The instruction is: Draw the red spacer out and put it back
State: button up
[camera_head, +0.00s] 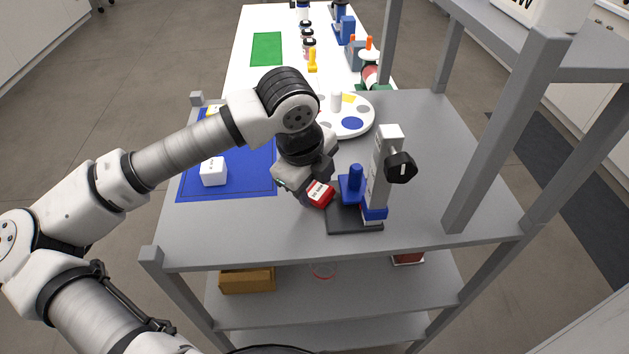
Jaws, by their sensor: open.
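The red spacer (320,194) is a small red block with a white label, at the left edge of a press-like stand. The stand has a dark base plate (352,220), blue parts with a blue-handled piece (354,180), and an upright grey column (380,172) with a black knob (401,167). My gripper (316,184) is open, right at the spacer, and its hand hides part of it. I cannot tell whether the fingers straddle or touch the spacer, or how much of it sits in the stand.
A blue mat (240,180) with a white block (214,171) lies left. A round white palette (357,106) with a white cylinder is behind the stand. Grey shelf posts (505,135) rise at right. A brown box (247,281) is on the lower shelf. Grey tabletop at front left is clear.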

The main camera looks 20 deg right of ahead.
jog(key=shift+d+f, duration=0.1)
jog(key=shift+f, duration=0.4)
jog(key=c, duration=0.7)
jog(key=shift+o, duration=0.2)
jog(key=shift+w+a+f+b, duration=0.1)
jog(key=shift+w+a+b, duration=0.25)
jog(key=shift+a+b, duration=0.2)
jog(key=shift+w+a+b, duration=0.15)
jog(key=shift+a+b, duration=0.1)
jog(key=shift+a, duration=0.45)
jog(key=shift+w+a+b, duration=0.1)
jog(key=shift+a+b, duration=0.15)
jog(key=shift+a, duration=0.45)
jog(key=o, duration=1.1)
jog(key=shift+r, duration=0.2)
jog(key=b+v, duration=0.2)
jog(key=v, duration=1.1)
jog(key=shift+r, duration=0.4)
